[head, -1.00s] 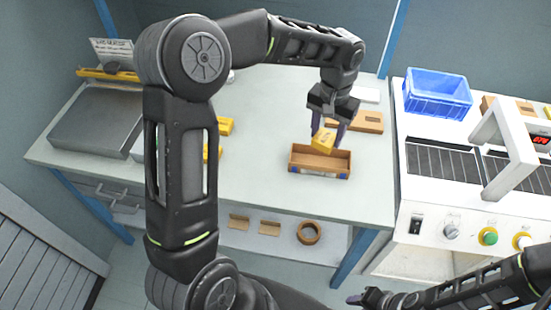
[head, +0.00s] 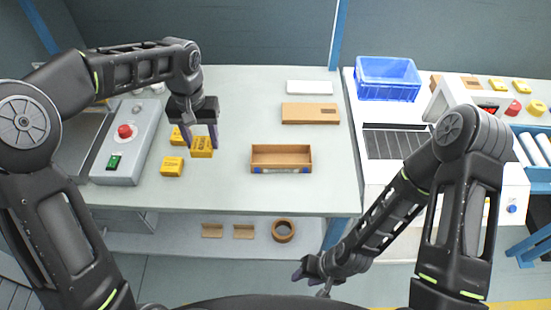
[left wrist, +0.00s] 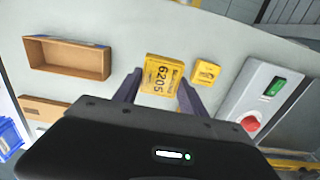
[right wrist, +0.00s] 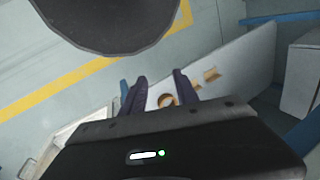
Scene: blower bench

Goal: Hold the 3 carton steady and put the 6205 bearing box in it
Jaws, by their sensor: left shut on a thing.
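The 6205 bearing box (head: 202,147), a small yellow box, is between the fingers of my left gripper (head: 201,140), which is shut on it. The left wrist view shows its 6205 label (left wrist: 162,76). Whether it touches the bench I cannot tell. The open brown carton (head: 281,154) stands upright on the bench to the right, looking empty; it also shows in the left wrist view (left wrist: 66,60). Its number is unreadable. My right gripper (head: 305,270) is in front of the bench, below the carton in the picture, apart from it. Its fingers are open and empty (right wrist: 160,88).
Two other yellow boxes (head: 172,166) (head: 177,137) lie close to my left gripper. A control box (head: 127,145) with a red button stands left. A flat brown carton (head: 310,113) and white item (head: 309,87) lie behind. A blue crate (head: 387,79) is right.

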